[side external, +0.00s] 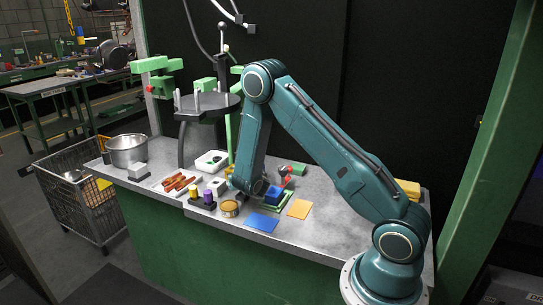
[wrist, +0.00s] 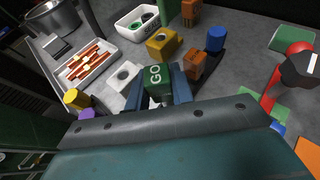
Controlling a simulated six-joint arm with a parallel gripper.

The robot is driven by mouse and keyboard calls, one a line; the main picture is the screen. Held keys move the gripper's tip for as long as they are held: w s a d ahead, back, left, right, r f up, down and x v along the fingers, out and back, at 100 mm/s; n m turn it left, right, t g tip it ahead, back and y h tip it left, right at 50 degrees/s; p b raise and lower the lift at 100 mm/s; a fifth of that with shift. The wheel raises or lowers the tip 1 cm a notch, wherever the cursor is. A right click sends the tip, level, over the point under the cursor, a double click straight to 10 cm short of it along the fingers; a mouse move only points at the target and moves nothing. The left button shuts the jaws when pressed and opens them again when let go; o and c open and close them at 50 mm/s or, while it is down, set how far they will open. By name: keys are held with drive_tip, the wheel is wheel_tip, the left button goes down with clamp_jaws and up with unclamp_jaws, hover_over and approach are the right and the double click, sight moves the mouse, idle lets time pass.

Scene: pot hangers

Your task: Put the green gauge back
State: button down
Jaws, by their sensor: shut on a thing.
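The green gauge (wrist: 158,80) is a small green block with "GO" in white letters on its face. In the wrist view it sits between the two blue fingers of my gripper (wrist: 159,86), which are shut on it. I cannot tell whether its underside touches anything. In the side view my arm hides the gauge and the fingertips.
A white tray of orange-red parts (wrist: 88,62) and a white bin (wrist: 142,24) stand left and behind. A steel pot (side external: 127,151) is at the bench's left end. A blue mat (side external: 262,222) lies near the front edge.

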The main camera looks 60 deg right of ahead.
drive_tip(key=shift+f, duration=1.35)
drive_tip(key=shift+f, duration=0.1)
drive_tip(key=c, duration=1.2)
unclamp_jaws()
drive_tip(key=v, duration=1.2)
